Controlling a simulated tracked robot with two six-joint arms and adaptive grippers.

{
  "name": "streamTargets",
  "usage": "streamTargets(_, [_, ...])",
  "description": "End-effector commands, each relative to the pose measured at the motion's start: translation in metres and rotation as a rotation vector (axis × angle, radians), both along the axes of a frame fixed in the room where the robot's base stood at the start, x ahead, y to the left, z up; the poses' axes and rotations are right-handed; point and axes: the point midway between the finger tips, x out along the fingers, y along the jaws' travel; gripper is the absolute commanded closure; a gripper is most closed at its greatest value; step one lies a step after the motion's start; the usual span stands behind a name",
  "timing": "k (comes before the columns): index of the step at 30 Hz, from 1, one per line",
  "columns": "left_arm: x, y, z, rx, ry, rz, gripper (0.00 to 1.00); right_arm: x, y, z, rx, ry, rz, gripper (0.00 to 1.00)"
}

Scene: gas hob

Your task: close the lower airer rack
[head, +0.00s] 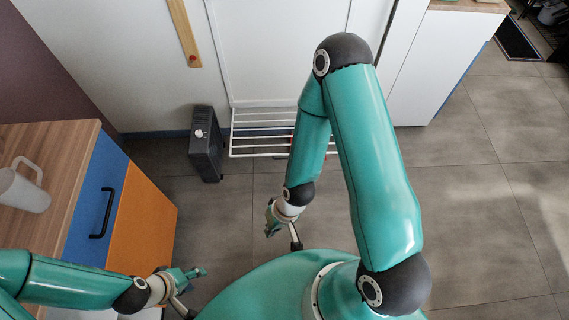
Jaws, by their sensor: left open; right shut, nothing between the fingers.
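The lower airer rack (262,137) is a set of white bars low on the white wall. It stands out from the wall over the floor, so it is folded out. My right arm hides its right part. My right gripper (270,222) is shut and empty, nearer to me than the rack and apart from it. My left gripper (197,273) is at the lower left, near the cabinet's front corner, open and empty, far from the rack.
A dark heater-like box (206,150) stands just left of the rack. A wooden-topped cabinet (75,150) with a blue drawer and a mug (22,190) is at left. A white cabinet (440,70) stands at the back right. The tiled floor (480,200) at right is clear.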

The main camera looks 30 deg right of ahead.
Motion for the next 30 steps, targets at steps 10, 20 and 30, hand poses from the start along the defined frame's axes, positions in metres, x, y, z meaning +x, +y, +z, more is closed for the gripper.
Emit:
streamTargets(10, [0.000,0.000,-0.053,0.000,0.000,0.000,0.55,0.044,-0.016,-0.072,0.000,-0.003,-0.359,1.00])
streamTargets(20, [0.000,0.000,-0.185,0.000,0.000,0.000,0.55,0.166,-0.081,-0.246,0.218,-0.054,-1.471,1.00])
streamTargets(30, [0.000,0.000,-0.314,0.000,0.000,0.000,0.55,0.253,-0.179,-0.393,0.928,-0.128,-2.486,1.00])
